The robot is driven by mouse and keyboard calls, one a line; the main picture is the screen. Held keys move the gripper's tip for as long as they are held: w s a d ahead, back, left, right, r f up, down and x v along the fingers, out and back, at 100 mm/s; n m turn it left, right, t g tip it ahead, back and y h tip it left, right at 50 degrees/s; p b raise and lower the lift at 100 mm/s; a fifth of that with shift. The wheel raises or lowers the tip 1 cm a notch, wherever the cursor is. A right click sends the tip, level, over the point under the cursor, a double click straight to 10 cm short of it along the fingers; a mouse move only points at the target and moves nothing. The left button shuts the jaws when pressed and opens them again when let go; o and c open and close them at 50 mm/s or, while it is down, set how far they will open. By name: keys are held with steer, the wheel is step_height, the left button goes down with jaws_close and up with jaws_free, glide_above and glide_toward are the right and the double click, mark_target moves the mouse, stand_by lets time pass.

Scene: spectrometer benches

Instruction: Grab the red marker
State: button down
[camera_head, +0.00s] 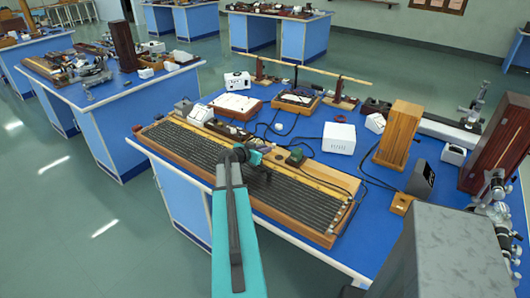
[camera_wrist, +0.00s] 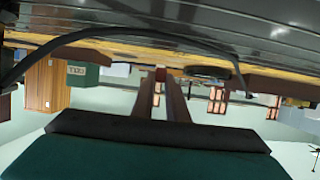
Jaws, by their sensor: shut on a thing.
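My gripper (camera_head: 262,168) is over the long ribbed grey board with a wooden frame (camera_head: 190,148) on the near bench. In the wrist view its two dark fingers (camera_wrist: 160,82) reach up the picture and are shut on a small red piece, the red marker (camera_wrist: 161,74). Only a short red end shows between the fingertips. The rest of the marker is hidden, and I cannot make it out in the head view. The fingertips are close to the board's wooden edge.
A black cable (camera_wrist: 120,31) arches across the wrist view close to the board. Behind the board are a small green-and-black box (camera_head: 295,158), a white box (camera_head: 339,138) and a tall wooden block (camera_head: 398,135). More benches stand behind, with open floor at left.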

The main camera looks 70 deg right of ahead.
step_height(320, 180, up, 9)
steer(key=b, duration=0.2)
stand_by(0.4)
steer(key=shift+f, duration=0.1)
stand_by(0.6)
